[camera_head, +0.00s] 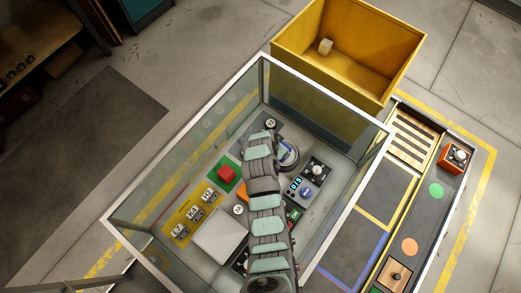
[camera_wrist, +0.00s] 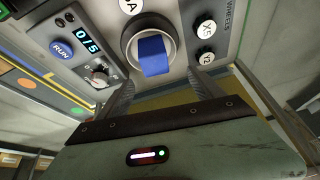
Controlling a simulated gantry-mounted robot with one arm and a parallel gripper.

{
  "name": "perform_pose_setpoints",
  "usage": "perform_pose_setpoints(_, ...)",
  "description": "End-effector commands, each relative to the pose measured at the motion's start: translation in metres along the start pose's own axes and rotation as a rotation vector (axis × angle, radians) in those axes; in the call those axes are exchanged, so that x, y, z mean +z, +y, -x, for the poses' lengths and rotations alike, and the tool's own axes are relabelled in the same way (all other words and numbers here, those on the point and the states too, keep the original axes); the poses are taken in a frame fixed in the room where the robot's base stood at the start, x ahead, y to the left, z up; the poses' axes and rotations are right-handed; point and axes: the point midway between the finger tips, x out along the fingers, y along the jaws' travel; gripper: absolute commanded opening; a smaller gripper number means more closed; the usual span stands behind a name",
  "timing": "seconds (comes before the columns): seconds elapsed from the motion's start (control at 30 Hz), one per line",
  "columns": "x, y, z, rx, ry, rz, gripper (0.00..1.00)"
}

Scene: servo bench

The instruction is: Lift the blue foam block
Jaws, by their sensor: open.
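The blue foam block (camera_wrist: 154,58) shows in the wrist view, sitting in a round grey ring-shaped holder (camera_wrist: 131,44) on a grey panel. My gripper (camera_wrist: 160,78) is open, with its two dark fingers apart, one to each side below the block in the picture. The fingers look clear of the block, and nothing is between them. In the head view my arm reaches over the glass-walled bench, and a round holder (camera_head: 291,155) shows partly beside it.
Glass walls (camera_head: 185,130) surround the bench. A yellow bin (camera_head: 385,82) stands behind.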

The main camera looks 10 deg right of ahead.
Motion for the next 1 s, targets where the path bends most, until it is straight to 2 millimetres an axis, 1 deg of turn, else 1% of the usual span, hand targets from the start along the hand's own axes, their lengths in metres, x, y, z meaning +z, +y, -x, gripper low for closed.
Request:
perform_pose_setpoints(0.03,0.002,0.007,-0.001,0.03,-0.016,-0.013,0.76)
perform_pose_setpoints(0.1,0.003,0.013,-0.001,0.055,-0.03,-0.026,0.76)
perform_pose_setpoints(0.23,0.005,0.015,-0.008,0.067,-0.037,-0.031,0.76)
perform_pose_setpoints(0.5,0.007,0.018,-0.046,0.067,-0.039,-0.029,0.76)
perform_pose_setpoints(0.6,0.006,0.017,-0.054,0.062,-0.035,-0.029,0.76)
perform_pose_setpoints(0.77,0.006,0.018,-0.061,0.063,-0.036,-0.029,0.76)
perform_pose_setpoints(0.83,0.006,0.017,-0.067,0.064,-0.036,-0.029,0.76)
perform_pose_setpoints(1.0,0.005,0.016,-0.09,0.062,-0.035,-0.029,0.76)
